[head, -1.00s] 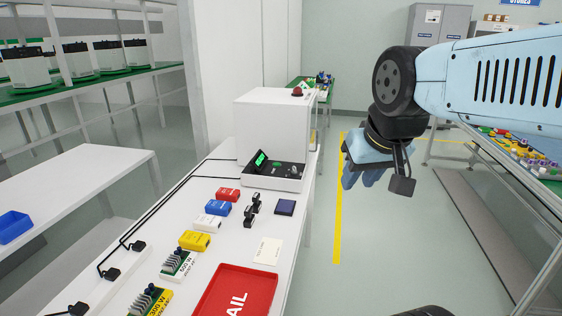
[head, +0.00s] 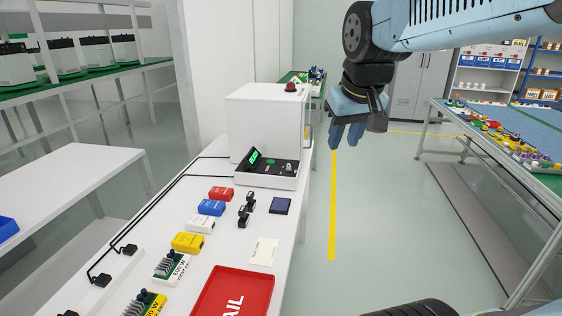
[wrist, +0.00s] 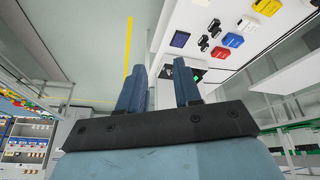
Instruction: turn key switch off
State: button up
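A white test box (head: 262,125) with a red button on top stands at the far end of the white bench. Its dark front panel (head: 272,172) carries a lit green display (head: 254,157) and small controls. A small pale knob-like control (head: 289,167) at the panel's right may be the key switch; its position is too small to tell. My gripper (head: 346,144) hangs to the right of the box, beyond the bench edge, fingers down. In the wrist view my gripper (wrist: 160,88) has its fingers apart with nothing between them. Part of the panel and green display (wrist: 169,75) show behind the fingers there.
Red, blue, white and yellow blocks (head: 188,242), black parts, a dark blue square (head: 280,205), a paper card and a red tray (head: 205,305) lie on the bench (head: 212,258). Clear floor lies right of it. A parts table (head: 500,150) stands at the far right.

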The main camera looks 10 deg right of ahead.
jog(key=w+r+n+g, duration=0.1)
jog(key=w+r, duration=0.1)
jog(key=w, duration=1)
jog(key=n+g, duration=0.3)
jog(key=g, duration=0.1)
send_over(289, 167)
jog(key=w, duration=0.1)
notch_tip(289, 167, down, 18)
notch_tip(289, 167, down, 14)
jog(key=shift+r, duration=0.15)
jog(key=shift+c, duration=0.2)
grip_shut()
